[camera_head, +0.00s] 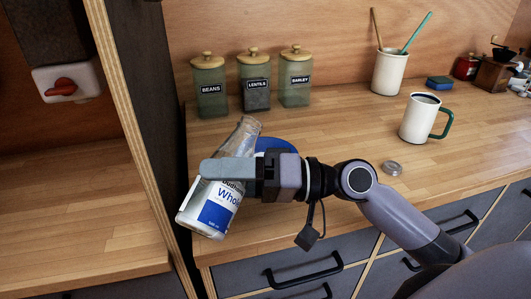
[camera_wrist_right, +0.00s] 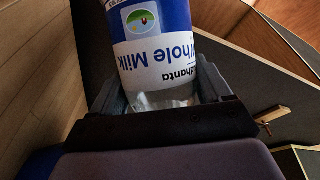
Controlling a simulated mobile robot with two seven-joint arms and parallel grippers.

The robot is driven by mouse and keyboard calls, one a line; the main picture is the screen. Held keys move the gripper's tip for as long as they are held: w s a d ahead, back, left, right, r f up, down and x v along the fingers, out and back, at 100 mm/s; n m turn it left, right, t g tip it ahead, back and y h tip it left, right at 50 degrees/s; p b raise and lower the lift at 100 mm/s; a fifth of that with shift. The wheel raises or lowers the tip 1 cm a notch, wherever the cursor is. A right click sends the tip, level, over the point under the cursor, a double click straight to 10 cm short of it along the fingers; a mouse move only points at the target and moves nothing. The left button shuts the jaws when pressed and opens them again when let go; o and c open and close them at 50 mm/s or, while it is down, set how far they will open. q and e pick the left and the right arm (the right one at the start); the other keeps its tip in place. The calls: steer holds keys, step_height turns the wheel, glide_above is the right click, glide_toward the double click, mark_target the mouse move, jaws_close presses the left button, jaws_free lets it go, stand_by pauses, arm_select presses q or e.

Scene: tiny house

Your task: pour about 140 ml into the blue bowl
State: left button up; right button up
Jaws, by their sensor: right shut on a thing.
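My right gripper (camera_head: 228,169) is shut around a clear bottle labelled Whole Milk (camera_head: 217,207). The bottle is tilted, its neck leaning to the upper right and its base at the lower left, near the counter's left end. The label also shows between the fingers in the right wrist view (camera_wrist_right: 157,55). The blue bowl (camera_head: 275,145) is on the counter just behind my gripper, which hides most of it. The bottle's mouth is near the bowl's left side. I cannot see any stream or what the bowl holds. My left gripper is not in view.
Jars of beans (camera_head: 209,88), lentils (camera_head: 255,85) and barley (camera_head: 295,80) stand along the wall. A white mug (camera_head: 415,120) and a small round lid (camera_head: 391,168) are to the right. A utensil crock (camera_head: 388,73) stands at the back. A wooden partition (camera_head: 130,95) rises at left.

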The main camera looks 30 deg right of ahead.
steer(key=shift+w+d+f+n+h+b, duration=0.3)
steer(key=shift+f+n+b, duration=0.15)
steer(key=shift+n+b, duration=0.25)
steer(key=n+p, duration=0.1)
steer(key=r+n+h+p, duration=0.1)
steer(key=n, duration=0.1)
steer(key=d+r+n+h+p, duration=0.1)
steer(key=shift+w+d+g, duration=0.1)
steer(key=shift+w+g, duration=0.2)
steer(key=shift+w, duration=0.05)
steer(key=shift+f+n+h+b, duration=0.35)
steer(key=shift+f+n+h, duration=0.15)
steer(key=shift+f, duration=0.25)
steer(key=shift+n+h+p, duration=0.6)
steer(key=shift+n+p, duration=0.4)
steer(key=shift+p, duration=0.05)
steer(key=shift+w+d+f+n+t+h+p, duration=0.1)
steer(key=shift+f+n+t+h+p, duration=0.3)
steer(key=shift+n+h, duration=0.1)
stand_by(0.6)
